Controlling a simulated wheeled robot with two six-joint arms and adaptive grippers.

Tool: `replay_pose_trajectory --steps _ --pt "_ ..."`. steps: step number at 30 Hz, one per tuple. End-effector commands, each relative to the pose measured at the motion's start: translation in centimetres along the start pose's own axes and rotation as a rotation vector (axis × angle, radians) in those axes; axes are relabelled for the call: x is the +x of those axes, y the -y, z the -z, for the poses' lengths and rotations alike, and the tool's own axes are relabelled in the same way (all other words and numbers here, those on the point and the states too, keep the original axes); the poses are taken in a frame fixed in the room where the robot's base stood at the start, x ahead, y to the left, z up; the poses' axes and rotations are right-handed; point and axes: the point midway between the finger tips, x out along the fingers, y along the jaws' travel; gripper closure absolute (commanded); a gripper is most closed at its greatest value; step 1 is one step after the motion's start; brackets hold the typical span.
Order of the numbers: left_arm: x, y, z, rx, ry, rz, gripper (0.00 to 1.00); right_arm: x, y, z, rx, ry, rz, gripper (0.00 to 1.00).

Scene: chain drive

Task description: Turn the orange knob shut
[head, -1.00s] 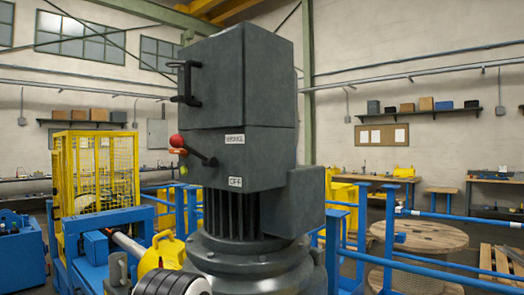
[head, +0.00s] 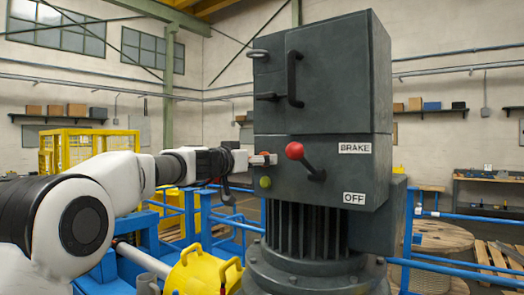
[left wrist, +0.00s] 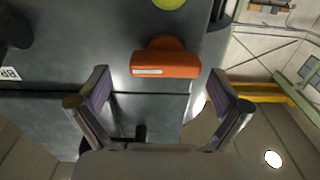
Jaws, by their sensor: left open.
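The orange knob (left wrist: 166,63) shows in the left wrist view as a short bar on a round base, with a pale strip along its edge. It sits on the dark grey housing (head: 328,150). In the head view the knob (head: 265,154) is mostly hidden behind my left gripper (head: 250,160). In the left wrist view my left gripper (left wrist: 160,85) is open, its two fingers set wide to either side of the knob and apart from it. Nothing is between the fingertips. My right gripper is not in view.
A red-balled black lever (head: 295,150) stands just right of the knob, beside BRAKE and OFF labels. A yellow-green button (head: 265,182) is just below the knob. A black handle (head: 293,78) is above. Blue railings (head: 440,215) stand behind.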

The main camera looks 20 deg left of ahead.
Motion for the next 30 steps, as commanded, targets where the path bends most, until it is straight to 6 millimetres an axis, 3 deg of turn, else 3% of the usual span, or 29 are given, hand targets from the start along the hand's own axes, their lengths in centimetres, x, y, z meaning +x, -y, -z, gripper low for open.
replay_pose_trajectory --steps 1,3,13,18,30 --pt "0.9 0.1 0.8 -0.002 0.002 0.0 0.0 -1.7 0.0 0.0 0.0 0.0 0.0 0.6" --pt "1.9 0.1 0.6 -0.002 0.002 0.001 0.0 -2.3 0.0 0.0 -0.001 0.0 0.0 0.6" --pt "2.7 0.1 -0.1 -0.002 0.001 0.002 0.0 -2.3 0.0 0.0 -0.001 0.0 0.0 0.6" --pt "2.7 0.1 -0.1 -0.002 0.002 0.002 0.6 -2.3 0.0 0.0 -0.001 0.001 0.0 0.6" --pt "2.7 0.1 -0.3 -0.029 0.003 0.002 0.6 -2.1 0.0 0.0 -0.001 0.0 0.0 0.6"
